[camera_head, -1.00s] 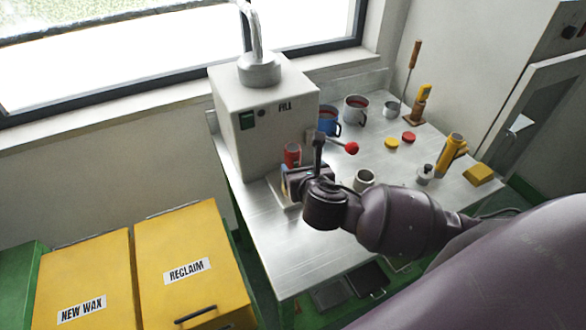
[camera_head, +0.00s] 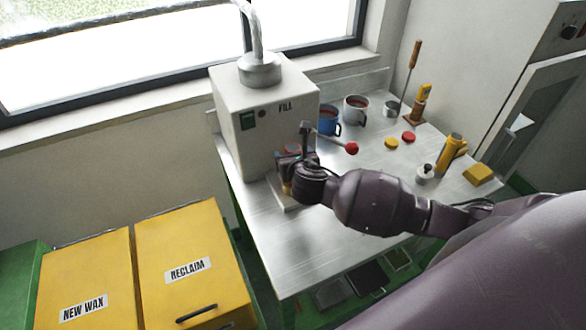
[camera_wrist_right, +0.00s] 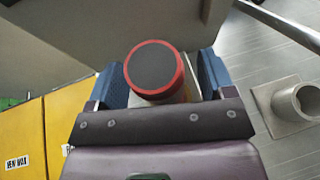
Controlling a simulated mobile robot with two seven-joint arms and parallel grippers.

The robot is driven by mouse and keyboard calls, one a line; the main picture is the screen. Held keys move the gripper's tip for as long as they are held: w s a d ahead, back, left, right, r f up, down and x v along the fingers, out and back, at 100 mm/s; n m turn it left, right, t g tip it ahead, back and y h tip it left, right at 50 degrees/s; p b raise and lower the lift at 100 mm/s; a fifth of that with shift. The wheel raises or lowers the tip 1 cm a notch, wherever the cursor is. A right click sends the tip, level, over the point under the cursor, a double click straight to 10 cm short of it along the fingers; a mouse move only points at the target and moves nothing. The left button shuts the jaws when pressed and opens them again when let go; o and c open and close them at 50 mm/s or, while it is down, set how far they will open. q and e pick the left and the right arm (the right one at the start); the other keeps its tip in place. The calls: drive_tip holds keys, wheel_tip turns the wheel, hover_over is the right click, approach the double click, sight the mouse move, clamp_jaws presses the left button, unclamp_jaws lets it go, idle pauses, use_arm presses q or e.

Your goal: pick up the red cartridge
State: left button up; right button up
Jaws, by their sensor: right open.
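The red cartridge (camera_wrist_right: 156,70) shows in the right wrist view as a red-rimmed cylinder with a dark round top. My right gripper (camera_wrist_right: 161,76) is open, with one blue-padded finger on each side of it. I cannot tell whether either pad touches the cartridge. In the head view, only a bit of the red cartridge (camera_head: 292,150) shows above my right gripper (camera_head: 288,168), at the foot of the grey machine's front. The gripper hides the rest. My left gripper is not in view.
The grey fill machine (camera_head: 262,105) stands right behind the gripper, its red-knobbed lever (camera_head: 350,149) close by. A pale round holder (camera_wrist_right: 297,102) is at right in the wrist view.

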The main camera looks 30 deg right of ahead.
clamp_jaws()
idle(0.4)
